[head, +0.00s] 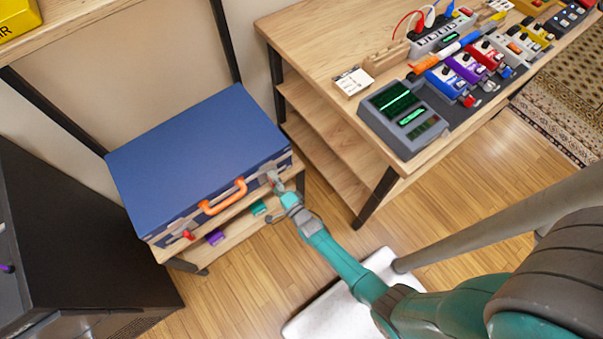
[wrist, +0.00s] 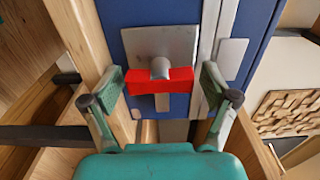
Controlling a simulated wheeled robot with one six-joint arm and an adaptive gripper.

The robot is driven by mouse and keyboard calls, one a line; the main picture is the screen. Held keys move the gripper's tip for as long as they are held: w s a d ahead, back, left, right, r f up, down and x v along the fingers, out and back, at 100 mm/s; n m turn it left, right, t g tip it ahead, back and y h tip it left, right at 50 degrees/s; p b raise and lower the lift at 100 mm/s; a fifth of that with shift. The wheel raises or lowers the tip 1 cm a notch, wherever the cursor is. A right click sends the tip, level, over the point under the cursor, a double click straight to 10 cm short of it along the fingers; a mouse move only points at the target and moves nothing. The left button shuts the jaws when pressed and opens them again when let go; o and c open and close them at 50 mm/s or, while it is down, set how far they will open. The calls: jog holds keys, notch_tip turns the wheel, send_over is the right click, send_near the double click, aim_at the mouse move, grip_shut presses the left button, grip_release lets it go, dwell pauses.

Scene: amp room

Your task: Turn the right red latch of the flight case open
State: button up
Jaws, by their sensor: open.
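The blue flight case (head: 195,150) lies on a wooden shelf at the left in the head view, with its orange handle (head: 224,196) on the front side. The left red latch (head: 189,235) shows near the front left corner. The right red latch (wrist: 146,82) shows in the wrist view as a red bar lying crosswise over a grey plate, with a round grey pivot at its middle. My gripper (wrist: 162,87) is open, with one finger beside each end of this bar. In the head view my gripper (head: 274,182) is at the case's front right end and largely hides this latch.
A wooden bench (head: 310,45) with a grey oscilloscope-like device (head: 400,110) and several pedals stands to the right of the case. A black cabinet (head: 70,235) stands at the left. Small purple (head: 216,237) and teal (head: 259,208) items lie on the board below the case.

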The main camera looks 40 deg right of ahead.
jog(key=n, duration=1.3)
jog(key=shift+a+r, duration=0.1)
jog(key=n, duration=0.5)
jog(key=s, duration=1.2)
jog(key=s+r+g, duration=0.1)
jog(key=s+r, duration=1)
jog(key=s, duration=0.5)
jog(key=shift+s+r+g, duration=0.25)
jog(key=shift+r+g, duration=0.05)
jog(key=shift+r, duration=0.1)
